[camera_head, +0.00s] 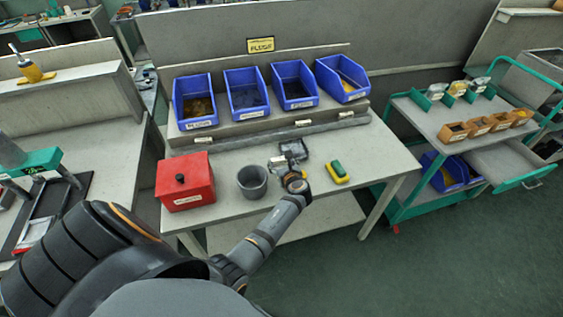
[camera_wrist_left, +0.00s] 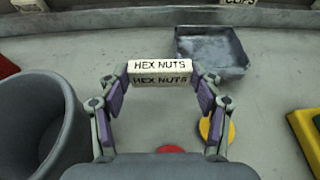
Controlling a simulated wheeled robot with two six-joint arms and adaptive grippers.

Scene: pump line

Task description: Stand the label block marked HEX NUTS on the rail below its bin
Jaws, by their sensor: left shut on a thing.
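My left gripper (camera_head: 291,166) is over the bench, beside the grey cup. In the left wrist view the gripper (camera_wrist_left: 160,80) is shut on a white label block (camera_wrist_left: 160,72) marked HEX NUTS, its lettered face toward the camera. The block is held between the fingertips, in front of the grey tray. The grey rail (camera_head: 255,137) runs along the bench below a row of blue bins (camera_head: 246,95). The bins' front labels are too small to read. My right gripper is not in view.
A red box (camera_head: 185,182), the grey cup (camera_head: 252,182), a shallow grey tray (camera_head: 294,149) and a green and yellow sponge (camera_head: 337,171) stand on the bench. Label blocks sit at the rail, one (camera_head: 302,123) right of centre. A yellow disc (camera_wrist_left: 215,130) lies below the gripper.

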